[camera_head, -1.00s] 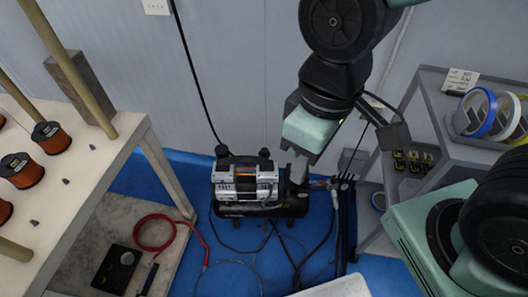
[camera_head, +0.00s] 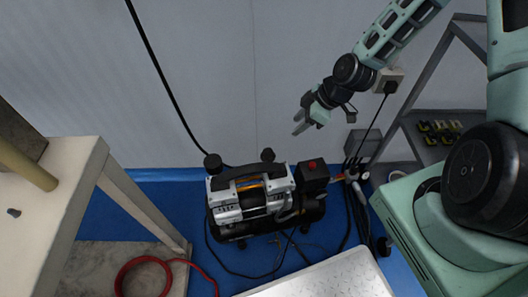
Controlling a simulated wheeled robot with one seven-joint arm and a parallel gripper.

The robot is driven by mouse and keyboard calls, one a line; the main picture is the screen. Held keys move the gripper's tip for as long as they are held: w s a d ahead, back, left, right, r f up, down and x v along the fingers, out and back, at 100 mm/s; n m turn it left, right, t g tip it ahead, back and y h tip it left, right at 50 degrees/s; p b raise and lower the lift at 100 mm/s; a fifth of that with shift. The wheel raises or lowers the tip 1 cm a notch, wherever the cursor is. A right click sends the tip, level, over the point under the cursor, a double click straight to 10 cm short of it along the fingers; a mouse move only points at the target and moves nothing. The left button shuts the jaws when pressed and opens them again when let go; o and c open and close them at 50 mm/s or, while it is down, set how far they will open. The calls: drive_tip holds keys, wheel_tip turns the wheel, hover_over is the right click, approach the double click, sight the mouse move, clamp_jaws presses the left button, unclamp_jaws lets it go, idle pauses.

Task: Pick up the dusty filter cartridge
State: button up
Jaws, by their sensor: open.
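The air compressor (camera_head: 252,194), silver and black, stands on the blue floor by the wall. A dark knob-shaped part sits at its upper left (camera_head: 213,164) and another at its upper right (camera_head: 268,155); both look like filter housings. I cannot tell which, if either, is the dusty filter cartridge, as no dust shows at this size. My gripper (camera_head: 299,125) is open and empty, its fingers pointing left and down. In the picture it appears above and right of the compressor, apart from it.
A pale table (camera_head: 75,200) stands at left and a grey shelf (camera_head: 436,127) at right. A metal checker plate (camera_head: 330,279) lies in front. Cables and a red hose (camera_head: 143,263) lie low around the compressor.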

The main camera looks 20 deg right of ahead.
drive_tip(key=b, duration=0.2)
hover_over(269, 152)
drive_tip(key=s+d, duration=0.1)
drive_tip(key=d, duration=0.1)
wheel_tip(269, 152, down, 10)
drive_tip(key=f, duration=0.1)
drive_tip(key=shift+d+b+x, duration=0.2)
drive_tip(key=shift+b+x, duration=0.35)
drive_tip(key=shift+x, duration=1.75)
drive_tip(key=shift+s+f, duration=0.1)
drive_tip(key=c, duration=0.7)
